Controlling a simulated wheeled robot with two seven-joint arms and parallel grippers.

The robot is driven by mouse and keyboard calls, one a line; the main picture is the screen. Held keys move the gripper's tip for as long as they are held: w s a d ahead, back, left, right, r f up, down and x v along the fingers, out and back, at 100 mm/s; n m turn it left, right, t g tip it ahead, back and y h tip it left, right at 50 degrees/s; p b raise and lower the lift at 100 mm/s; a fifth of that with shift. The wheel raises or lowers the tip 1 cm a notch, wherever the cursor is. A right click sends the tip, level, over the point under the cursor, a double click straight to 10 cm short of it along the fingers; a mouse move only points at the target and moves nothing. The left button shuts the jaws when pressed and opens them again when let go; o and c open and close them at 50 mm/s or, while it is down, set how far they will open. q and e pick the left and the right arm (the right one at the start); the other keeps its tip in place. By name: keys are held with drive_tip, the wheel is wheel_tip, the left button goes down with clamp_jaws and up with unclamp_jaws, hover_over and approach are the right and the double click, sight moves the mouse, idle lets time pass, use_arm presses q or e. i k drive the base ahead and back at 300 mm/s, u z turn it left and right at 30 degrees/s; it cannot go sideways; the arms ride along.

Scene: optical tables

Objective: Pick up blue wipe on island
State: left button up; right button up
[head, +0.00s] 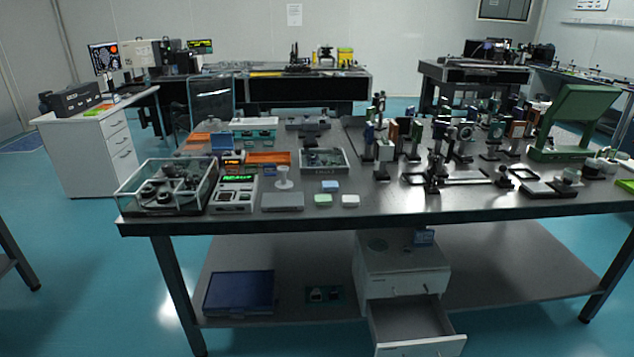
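A small blue wipe (330,186) lies on the top of the island table (400,206), near the middle of its front part. Neither of my grippers shows in the head view. Nothing covers the wipe.
A glass-walled case (168,187), a device with a green display (235,191) and a grey flat box (283,201) stand left of the wipe. A grey tray (327,161) lies behind it. Optical mounts (433,170) crowd the right. Below, a white cabinet's drawer (415,322) stands open towards me.

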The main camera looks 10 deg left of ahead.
sight(326, 185)
drive_tip(key=u, duration=0.55)
drive_tip(key=i, duration=1.85)
drive_tip(key=z, duration=0.15)
